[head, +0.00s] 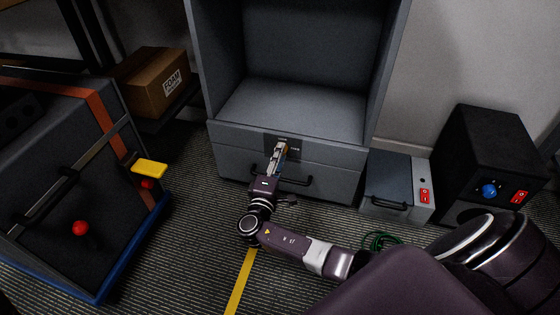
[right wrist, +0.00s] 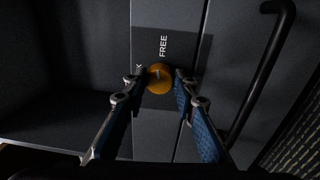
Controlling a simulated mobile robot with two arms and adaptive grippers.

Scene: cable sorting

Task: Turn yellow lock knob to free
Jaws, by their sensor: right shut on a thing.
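The yellow lock knob (right wrist: 158,79) shows in the right wrist view as a round orange-yellow knob on a dark label plate (right wrist: 190,50). The plate reads FREE beyond the knob, and a partly hidden word ending in K shows beside the left fingertip. A small pale mark is on the knob's face, but its exact direction is hard to tell. My right gripper (right wrist: 158,80) is shut on the knob, one blue-padded finger on each side. In the head view my right gripper (head: 281,146) reaches the grey cabinet's drawer front (head: 235,140) and hides the knob. My left gripper is not in view.
A dark drawer handle (head: 295,182) is just below my right gripper. A grey box (head: 390,170) and a black box with a blue knob (head: 490,140) stand right. A strapped dark case (head: 60,150) stands left. A green cable (head: 380,241) lies on the floor.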

